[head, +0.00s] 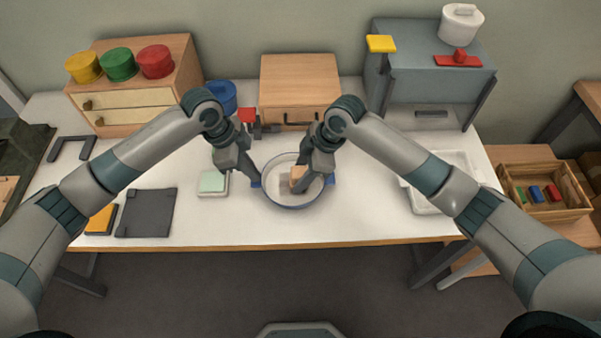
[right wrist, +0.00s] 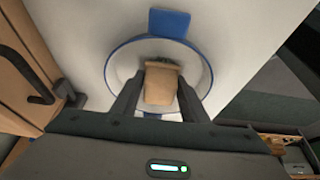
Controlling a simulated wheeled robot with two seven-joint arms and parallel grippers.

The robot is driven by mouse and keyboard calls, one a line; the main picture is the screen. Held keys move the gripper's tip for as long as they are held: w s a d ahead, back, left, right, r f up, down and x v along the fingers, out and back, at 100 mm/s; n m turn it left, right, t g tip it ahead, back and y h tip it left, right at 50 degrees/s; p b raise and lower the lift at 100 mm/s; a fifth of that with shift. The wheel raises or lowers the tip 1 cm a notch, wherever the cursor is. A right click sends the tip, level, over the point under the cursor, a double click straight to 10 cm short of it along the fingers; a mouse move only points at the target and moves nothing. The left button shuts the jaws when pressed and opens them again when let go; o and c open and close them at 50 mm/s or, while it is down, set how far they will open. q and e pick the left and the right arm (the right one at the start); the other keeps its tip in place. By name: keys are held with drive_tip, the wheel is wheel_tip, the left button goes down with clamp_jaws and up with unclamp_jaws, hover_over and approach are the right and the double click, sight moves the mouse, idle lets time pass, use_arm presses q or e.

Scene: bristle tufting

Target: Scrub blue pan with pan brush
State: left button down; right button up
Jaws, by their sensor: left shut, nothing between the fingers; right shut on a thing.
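The blue pan (head: 291,207) stands on the white table, with a pale inside, a blue rim and blue handles on its sides. It also shows in the right wrist view (right wrist: 204,72). My right gripper (head: 303,180) is shut on the tan pan brush (right wrist: 160,88), over the inside of the pan. Dark bristles show at the brush's far end in the right wrist view; whether they touch the pan, I cannot tell. My left gripper (head: 256,179) is shut and empty, at the pan's left handle, partly hiding it.
A pale green block on a white tray (head: 213,183) lies left of the pan. A wooden drawer box (head: 299,82) stands behind it, beside a blue pot (head: 221,97). A dark flat slab (head: 147,213) lies front left. A white tray (head: 459,165) is at right.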

drive_tip(key=shift+s+f, duration=0.15)
drive_tip(key=shift+f, duration=0.05)
drive_tip(key=shift+a, duration=0.5)
drive_tip(key=shift+a+r, duration=0.1)
drive_tip(key=shift+a, duration=1.2)
drive_tip(key=shift+r, duration=0.15)
drive_tip(key=shift+d, duration=1.85)
